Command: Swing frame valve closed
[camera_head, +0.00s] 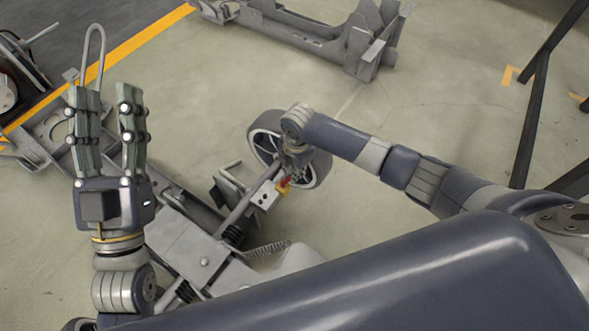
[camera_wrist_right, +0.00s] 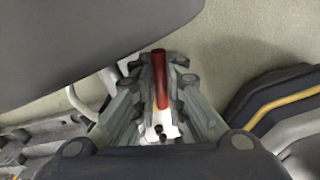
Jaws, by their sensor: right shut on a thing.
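The frame valve shows as a red handle (camera_head: 284,182) with a yellow part, beside a pale block with dark holes (camera_head: 262,196) on the chassis frame. In the right wrist view the red handle (camera_wrist_right: 161,82) stands lengthwise between the fingers, with a yellow edge and pale plate below it. My right gripper (camera_head: 292,172) is down at the valve, shut on the red handle; its fingers are small and partly hidden in the head view. My left gripper (camera_head: 106,90) is raised over the chassis at the left, its two fingers apart, with nothing between them.
A dark-rimmed wheel (camera_head: 316,165) stands right behind my right gripper. A coil spring (camera_head: 268,249) and rods lie along the chassis. Another grey chassis part (camera_head: 305,30) lies at the back. Dark posts (camera_head: 530,120) stand at the right. Floor between is clear.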

